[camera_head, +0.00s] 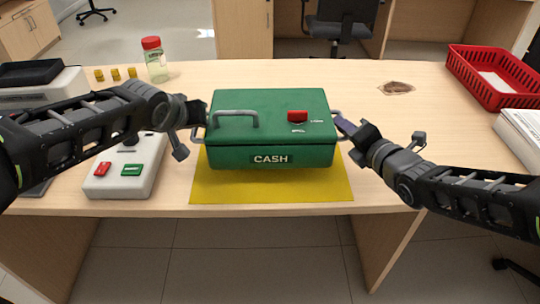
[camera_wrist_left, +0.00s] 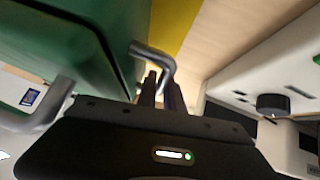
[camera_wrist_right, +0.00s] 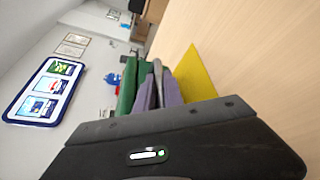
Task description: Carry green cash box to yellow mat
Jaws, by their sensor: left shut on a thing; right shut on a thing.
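The green cash box (camera_head: 270,128) with a "CASH" label, a grey top handle and a red knob is over the yellow mat (camera_head: 270,190). The mat shows in front of the box and at its sides; I cannot tell whether the box touches it. My left gripper (camera_head: 198,122) is shut on the box's left side handle, which also shows in the left wrist view (camera_wrist_left: 158,58). My right gripper (camera_head: 342,124) is shut on the right side handle. In the right wrist view its fingers (camera_wrist_right: 158,92) close beside the green box (camera_wrist_right: 128,85).
A white device (camera_head: 125,180) with red and green buttons stands left of the mat. A red-lidded jar (camera_head: 155,60) is behind it. A red basket (camera_head: 495,78) and white papers (camera_head: 522,135) are at the right. The counter right of the box is mostly clear.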

